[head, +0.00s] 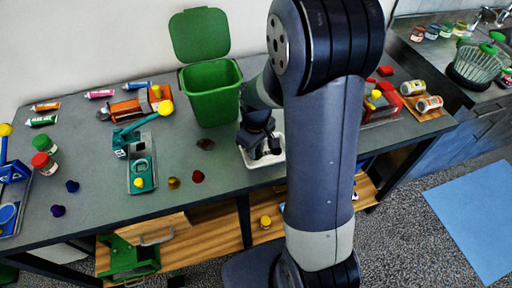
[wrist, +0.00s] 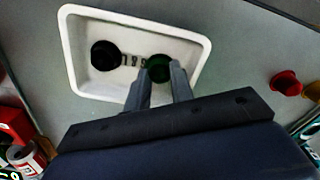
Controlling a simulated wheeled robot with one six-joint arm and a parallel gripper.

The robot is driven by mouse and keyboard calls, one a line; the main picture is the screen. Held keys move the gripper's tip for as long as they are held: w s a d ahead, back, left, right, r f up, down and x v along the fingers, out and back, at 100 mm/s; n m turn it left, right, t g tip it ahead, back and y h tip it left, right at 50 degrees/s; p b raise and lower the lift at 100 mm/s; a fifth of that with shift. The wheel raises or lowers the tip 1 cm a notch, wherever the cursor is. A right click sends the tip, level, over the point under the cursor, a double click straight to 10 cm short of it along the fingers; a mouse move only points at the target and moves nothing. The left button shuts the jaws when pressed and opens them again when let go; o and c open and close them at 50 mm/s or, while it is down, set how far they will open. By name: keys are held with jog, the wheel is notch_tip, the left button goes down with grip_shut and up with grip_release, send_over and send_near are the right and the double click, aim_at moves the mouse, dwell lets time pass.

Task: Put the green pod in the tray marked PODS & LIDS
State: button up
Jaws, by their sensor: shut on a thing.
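My gripper (wrist: 158,82) is over the white tray (wrist: 76,62) in the wrist view. Its fingers are closed on the green pod (wrist: 158,66), which is dark green and round. The pod is inside the tray's outline at the right; whether it touches the floor I cannot tell. A black pod (wrist: 105,54) lies in the tray's left part. Dark letters show on the tray floor between the two, partly covered and not fully readable. In the head view the tray (head: 264,164) is partly hidden by my gripper (head: 262,152) and arm.
A green bin (head: 212,100) with its lid up stands behind the tray. A teal press (head: 141,165) is to the left. A red pod (head: 197,177), an amber pod (head: 173,183) and a dark brown pod (head: 205,144) lie on the grey bench between press and tray.

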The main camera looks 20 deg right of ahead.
jog(key=shift+f, duration=0.2)
jog(key=o, duration=0.4)
jog(key=shift+o, duration=0.2)
jog(key=shift+r, duration=0.2)
notch_tip(320, 180, up, 12)
